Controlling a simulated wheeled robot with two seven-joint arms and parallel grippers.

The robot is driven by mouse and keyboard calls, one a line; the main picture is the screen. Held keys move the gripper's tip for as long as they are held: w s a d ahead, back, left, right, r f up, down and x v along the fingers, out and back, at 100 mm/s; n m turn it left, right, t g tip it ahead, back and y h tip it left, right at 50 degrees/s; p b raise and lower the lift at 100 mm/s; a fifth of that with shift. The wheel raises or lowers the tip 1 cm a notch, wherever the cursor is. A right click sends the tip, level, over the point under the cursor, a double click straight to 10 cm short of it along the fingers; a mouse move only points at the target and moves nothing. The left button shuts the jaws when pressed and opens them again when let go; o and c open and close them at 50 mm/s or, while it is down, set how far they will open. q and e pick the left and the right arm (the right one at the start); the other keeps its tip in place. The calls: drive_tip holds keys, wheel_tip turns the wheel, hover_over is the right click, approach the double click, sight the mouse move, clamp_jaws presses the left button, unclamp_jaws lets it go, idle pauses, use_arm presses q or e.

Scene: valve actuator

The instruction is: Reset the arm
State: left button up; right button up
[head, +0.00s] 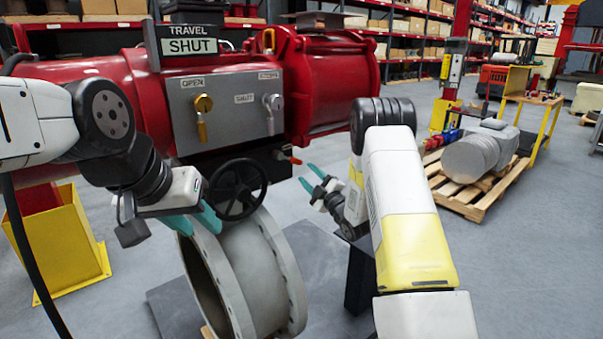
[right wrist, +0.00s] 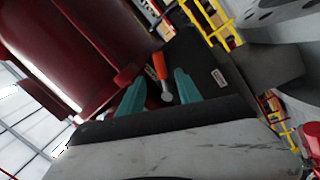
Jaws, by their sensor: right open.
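The small lever arm with an orange-red grip (head: 290,159) sticks out at the lower right of the red valve actuator (head: 330,85). In the right wrist view its orange grip (right wrist: 159,66) and pale metal end show between my teal fingers; I cannot tell the depth gap. My right gripper (head: 311,178) is open and empty, to the right of and a little below the lever in the head view. My left gripper (head: 205,228) has its teal fingers apart, in front of the black handwheel (head: 237,189), with nothing visible between them. The sign (head: 191,46) reads TRAVEL SHUT.
The grey panel (head: 222,125) carries a yellow knob (head: 203,103) and a silver knob (head: 273,102). A large grey flanged ring (head: 290,270) stands below the handwheel. A yellow stand (head: 85,255) is at left. A pallet (head: 475,195) with grey parts is at right; floor between is clear.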

drive_tip(key=d+r+m+h, duration=0.4)
drive_tip(key=r+m+h, duration=0.1)
drive_tip(key=r, duration=0.4)
drive_tip(key=s+d+r+m+g+h, duration=0.35)
drive_tip(key=s+r+m, duration=0.25)
drive_tip(key=s, duration=0.5)
drive_tip(key=s+f+m+g, duration=0.1)
drive_tip(key=s+m+g, duration=0.2)
drive_tip(key=s, duration=1.3)
drive_tip(key=s+a+f+m+g, duration=0.1)
drive_tip(key=s+m+g, duration=0.2)
drive_tip(key=s, duration=1.4)
drive_tip(key=shift+a+g+y, duration=0.25)
drive_tip(key=shift+g+y, duration=0.1)
drive_tip(key=shift+g, duration=0.8)
drive_tip(key=shift+r, duration=0.1)
